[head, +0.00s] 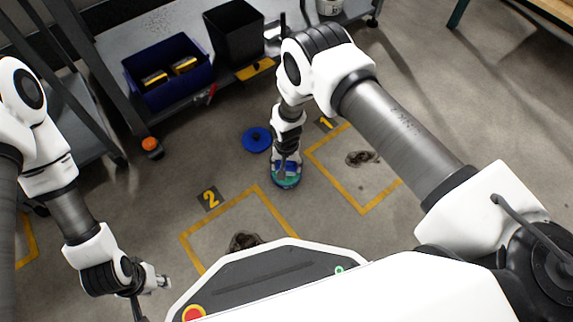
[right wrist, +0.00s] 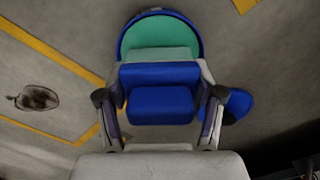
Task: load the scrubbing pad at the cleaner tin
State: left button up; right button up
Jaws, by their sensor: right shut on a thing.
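The cleaner tin (head: 288,184) is a round blue-rimmed tin with teal contents, standing on the floor; it also shows in the right wrist view (right wrist: 160,28). My right gripper (head: 284,165) is above the tin and points down at it. In the right wrist view it is shut on the blue scrubbing pad (right wrist: 160,103), one finger on each side. A paler green strip shows at the pad's far edge, over the tin's contents. I cannot tell whether the pad touches the contents. My left gripper (head: 160,282) is at the lower left, away from the tin; its jaws are too small to read.
A blue lid (head: 257,139) lies on the floor beside the tin. Yellow-taped squares marked 1 and 2 hold dark stains (head: 362,158) and (head: 245,242). A grey cart shelf at the back carries a blue crate (head: 168,96) and a black bin (head: 236,35).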

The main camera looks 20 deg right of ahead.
jog(key=shift+r+p, duration=1.9)
jog(key=shift+r, duration=0.8)
jog(key=shift+f, duration=0.1)
